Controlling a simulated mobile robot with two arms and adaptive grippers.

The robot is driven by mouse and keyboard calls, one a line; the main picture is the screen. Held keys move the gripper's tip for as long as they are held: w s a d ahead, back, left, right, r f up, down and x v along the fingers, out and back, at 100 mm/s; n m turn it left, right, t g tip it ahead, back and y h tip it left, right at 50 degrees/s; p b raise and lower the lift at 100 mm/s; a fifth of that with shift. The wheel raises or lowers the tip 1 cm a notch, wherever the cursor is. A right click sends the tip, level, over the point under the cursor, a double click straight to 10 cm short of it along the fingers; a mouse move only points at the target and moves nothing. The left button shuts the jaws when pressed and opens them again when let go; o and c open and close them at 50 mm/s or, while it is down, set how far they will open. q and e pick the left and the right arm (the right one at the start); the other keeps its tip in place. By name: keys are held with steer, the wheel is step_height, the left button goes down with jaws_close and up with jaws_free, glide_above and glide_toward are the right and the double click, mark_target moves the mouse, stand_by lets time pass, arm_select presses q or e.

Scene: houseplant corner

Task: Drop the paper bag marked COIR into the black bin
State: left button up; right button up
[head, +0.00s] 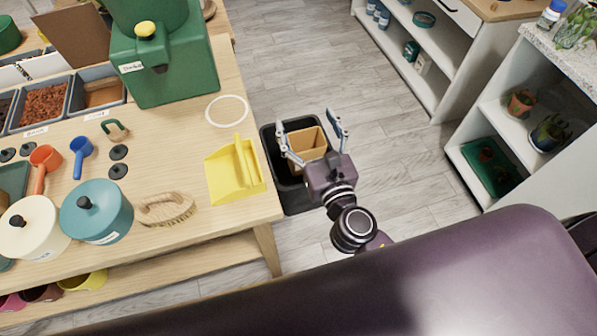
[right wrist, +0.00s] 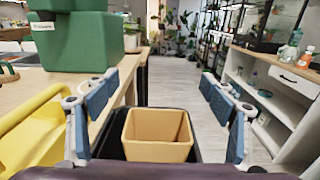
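The tan, open-topped paper bag (head: 309,138) is at the black bin (head: 297,197), inside its rim outline; no COIR marking is readable on it. In the right wrist view the bag (right wrist: 158,152) shows between my fingers, with a gap on each side, and the bin (right wrist: 111,145) shows around it. How deep the bag sits is unclear. My right gripper (head: 307,125) is over the bin with its fingers spread apart, not touching the bag as far as I can see. My left gripper is not in view.
A wooden table (head: 160,125) stands left of the bin. A yellow dustpan (head: 232,172), a green container (head: 165,70) and a brush (head: 165,208) are on it. White shelves (head: 495,110) stand at the right. Grey floor (head: 400,160) is clear between.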

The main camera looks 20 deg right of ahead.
stand_by(0.3)
steer(key=s, duration=1.2)
steer(key=shift+d, duration=0.25)
